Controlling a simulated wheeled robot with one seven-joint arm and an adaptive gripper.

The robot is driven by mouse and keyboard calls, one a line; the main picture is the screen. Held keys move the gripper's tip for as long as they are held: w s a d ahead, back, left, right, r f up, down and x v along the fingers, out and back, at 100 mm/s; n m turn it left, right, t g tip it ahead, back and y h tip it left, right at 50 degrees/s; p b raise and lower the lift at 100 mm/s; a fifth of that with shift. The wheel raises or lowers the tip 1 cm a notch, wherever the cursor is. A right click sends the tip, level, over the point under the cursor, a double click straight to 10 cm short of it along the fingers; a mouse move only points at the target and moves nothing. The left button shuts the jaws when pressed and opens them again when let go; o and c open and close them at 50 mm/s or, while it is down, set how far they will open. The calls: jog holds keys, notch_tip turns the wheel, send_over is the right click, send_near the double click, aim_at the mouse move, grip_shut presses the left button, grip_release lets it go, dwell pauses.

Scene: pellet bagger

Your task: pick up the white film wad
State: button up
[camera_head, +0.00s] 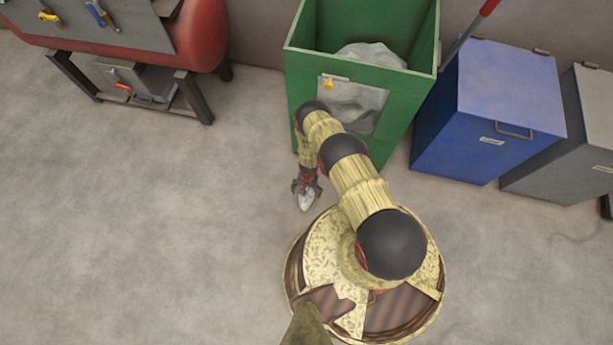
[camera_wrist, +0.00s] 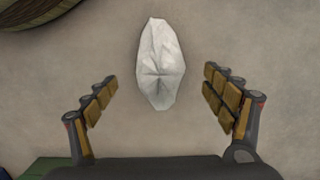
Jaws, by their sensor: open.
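The white film wad (camera_wrist: 160,65) is a pale, crumpled, elongated piece lying on the floor in the wrist view. It also shows in the head view (camera_head: 307,200), just below my gripper (camera_head: 306,183). In the wrist view my gripper (camera_wrist: 159,105) is open, with one finger on each side and clear gaps between both fingers and the wad. The wad lies between the finger lines and reaches farther out than the fingertips. Nothing is held. How high the fingers are above the floor I cannot tell exactly.
A green bin (camera_head: 302,90) with a clear front panel and pale contents stands behind my arm. A blue lidded bin (camera_head: 463,120) and a grey bin (camera_head: 575,130) stand to the right. A red tank (camera_head: 205,35) on a dark frame is at upper left. The left floor is clear.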

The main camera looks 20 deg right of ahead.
aim_at(306, 197)
jog(key=shift+s+a+f+b, duration=0.15)
jog(key=shift+f+b, duration=0.8)
jog(key=shift+f, duration=0.6)
jog(key=shift+s+a+f+b, duration=0.1)
jog(key=shift+f+b, duration=0.85)
jog(key=shift+f, duration=0.6)
jog(key=shift+c, duration=0.5)
jog(key=c, duration=1.1)
jog(key=shift+r, duration=0.1)
